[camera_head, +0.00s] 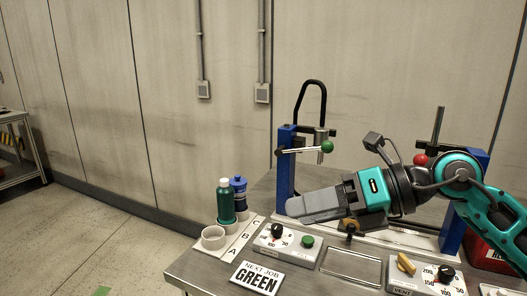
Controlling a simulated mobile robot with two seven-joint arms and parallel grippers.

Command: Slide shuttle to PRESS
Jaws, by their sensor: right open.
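My right gripper (300,207) reaches in from the right, above the bench, with its grey fingers pointing left. It is open, and I see nothing between the fingers. It hangs in front of the blue-framed press station (285,160) and hides part of what lies behind. A pale rail or strip (395,240) runs behind the front panels, partly covered by my arm. No PRESS mark is readable. My left gripper is out of view.
A red box (490,258) is at right.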

